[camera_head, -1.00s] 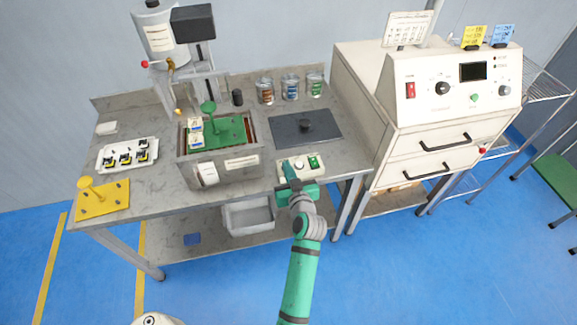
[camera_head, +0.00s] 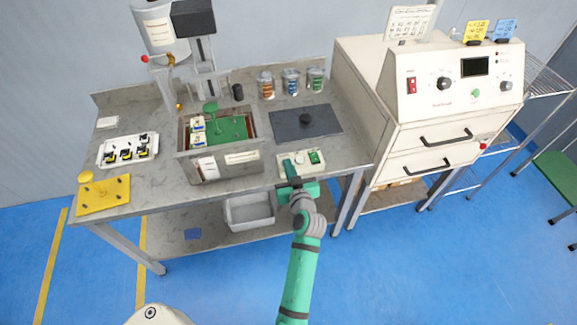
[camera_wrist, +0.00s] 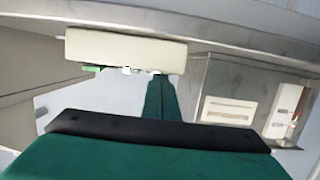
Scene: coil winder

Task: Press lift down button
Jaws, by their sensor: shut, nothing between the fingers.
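A small cream control box (camera_head: 304,170) sits at the front edge of the bench. It has a green switch (camera_head: 314,157) at its right and a pale round knob (camera_head: 299,158) near its middle. My gripper (camera_head: 288,167) is shut and empty, with its fingers at the left end of the box. They cover that end, so any button there is hidden. In the wrist view the box (camera_wrist: 120,48) appears upside down, with the shut fingertips (camera_wrist: 157,78) at its top face. I cannot tell whether they touch or press a button.
A metal tank (camera_head: 220,170) with a green plate inside stands left of the box. Behind it is a lift column (camera_head: 205,80). A dark pad (camera_head: 290,125) lies behind the box. A white cabinet (camera_head: 440,130) stands at the right.

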